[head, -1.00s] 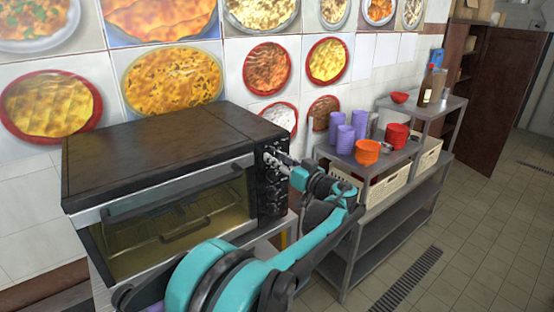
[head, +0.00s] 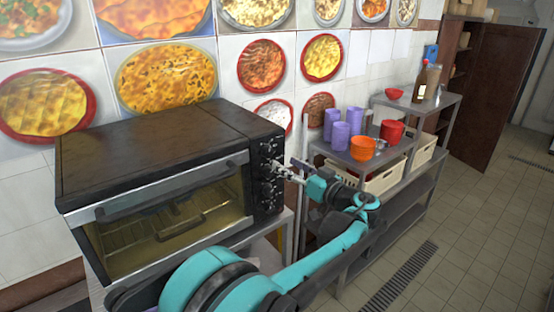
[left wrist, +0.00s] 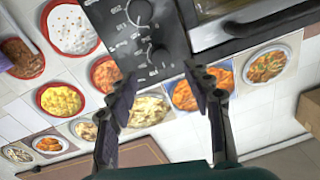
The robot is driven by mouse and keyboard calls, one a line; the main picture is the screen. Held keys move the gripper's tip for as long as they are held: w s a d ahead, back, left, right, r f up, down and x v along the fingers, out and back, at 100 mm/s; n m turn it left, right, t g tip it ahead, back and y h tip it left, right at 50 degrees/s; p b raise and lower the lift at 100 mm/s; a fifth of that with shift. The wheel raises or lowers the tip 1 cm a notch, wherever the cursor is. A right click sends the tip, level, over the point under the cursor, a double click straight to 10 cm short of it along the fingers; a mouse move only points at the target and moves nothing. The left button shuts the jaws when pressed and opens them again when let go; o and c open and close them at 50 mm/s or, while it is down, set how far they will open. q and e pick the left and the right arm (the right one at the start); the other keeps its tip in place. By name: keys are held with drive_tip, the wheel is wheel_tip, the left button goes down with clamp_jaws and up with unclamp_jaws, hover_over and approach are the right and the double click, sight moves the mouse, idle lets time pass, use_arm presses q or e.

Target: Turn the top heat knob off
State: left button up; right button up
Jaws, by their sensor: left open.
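The black oven (head: 150,150) has a control panel (head: 262,200) on its right end with a column of knobs. The top heat knob (head: 266,148) is uncovered near the panel's upper edge. In the left wrist view, which is turned over, the top knob (left wrist: 160,55) is the lower of the two clear knobs. My left gripper (head: 280,168) is open and empty, in front of the panel, slightly below and right of the top knob. In the left wrist view its fingers (left wrist: 168,85) stand apart, with the top knob beyond the gap and no contact visible. My right gripper is not in view.
A grey shelf rack (head: 400,160) stands right of the oven, close to my left arm. It holds purple cups (head: 341,135), orange bowls (head: 362,148) and cream crates (head: 385,180). Food pictures cover the wall behind. The tiled floor at the right is clear.

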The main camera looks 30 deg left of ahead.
use_arm(q)
drive_tip(key=shift+v, duration=2.35)
drive_tip(key=s+a+f+m+h+b, duration=0.1)
drive_tip(key=s+f+m+h+b, duration=0.3)
drive_tip(key=f, duration=0.5)
drive_tip(key=s+a+f+m+h+b, duration=0.2)
drive_tip(key=s+f+h+b, duration=0.15)
drive_tip(key=s+f, duration=0.45)
drive_tip(key=s+d+f+m+h+b, duration=0.3)
drive_tip(key=s+d+f+h+b, duration=0.2)
drive_tip(key=f, duration=0.6)
drive_tip(key=s+d+f+m+t+h+b, duration=0.1)
drive_tip(key=s+d+f+m+h+b, duration=0.2)
drive_tip(key=s+d+f, duration=0.4)
wheel_tip(320, 180, down, 5)
drive_tip(key=shift+s+d+r+h+b, duration=0.15)
drive_tip(key=shift+s+d+h+b, duration=0.3)
drive_tip(key=shift+h+b, duration=0.6)
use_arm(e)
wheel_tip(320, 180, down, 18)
use_arm(q)
drive_tip(key=shift+c, duration=0.3)
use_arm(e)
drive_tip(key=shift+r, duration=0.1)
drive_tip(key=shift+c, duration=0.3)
